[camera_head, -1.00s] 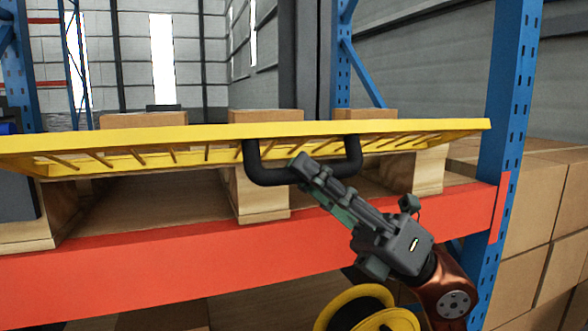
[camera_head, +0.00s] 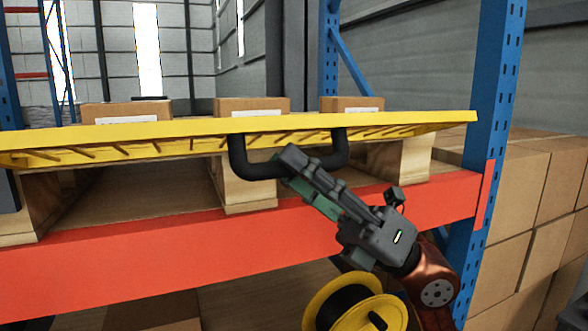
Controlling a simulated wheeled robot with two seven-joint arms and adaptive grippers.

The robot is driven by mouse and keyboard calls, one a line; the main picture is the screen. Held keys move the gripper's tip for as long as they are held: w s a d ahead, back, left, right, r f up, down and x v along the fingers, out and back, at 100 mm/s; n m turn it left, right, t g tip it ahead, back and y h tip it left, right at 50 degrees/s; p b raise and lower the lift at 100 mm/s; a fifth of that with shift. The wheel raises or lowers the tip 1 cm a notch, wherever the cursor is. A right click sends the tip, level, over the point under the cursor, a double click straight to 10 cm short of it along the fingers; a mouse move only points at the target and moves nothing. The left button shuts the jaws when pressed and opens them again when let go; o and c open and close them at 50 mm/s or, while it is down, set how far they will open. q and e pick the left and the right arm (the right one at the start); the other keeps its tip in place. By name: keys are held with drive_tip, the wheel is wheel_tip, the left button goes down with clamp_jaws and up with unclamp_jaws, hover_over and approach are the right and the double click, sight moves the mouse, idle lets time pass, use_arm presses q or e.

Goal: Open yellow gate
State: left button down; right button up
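The yellow gate (camera_head: 110,133) spans the shelf bay, tilted up so that its slatted underside shows. A black U-shaped handle (camera_head: 262,170) hangs from its front edge. My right gripper (camera_head: 288,165) reaches up from the lower right, with its fingertips at the bottom bar of the handle. The fingers look close together around or against the bar; the fingers overlap in this view, so their grip is hard to make out. My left gripper is not in view.
An orange beam (camera_head: 130,258) runs below the gate, with wooden pallets (camera_head: 245,190) on it. Blue rack uprights (camera_head: 490,120) stand at the sides. Cardboard boxes (camera_head: 530,190) are stacked on the right. A yellow reel (camera_head: 350,300) is below the beam.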

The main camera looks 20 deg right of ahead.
drive_tip(key=shift+d, duration=0.1)
drive_tip(key=v, duration=1.2)
drive_tip(key=shift+s, duration=0.1)
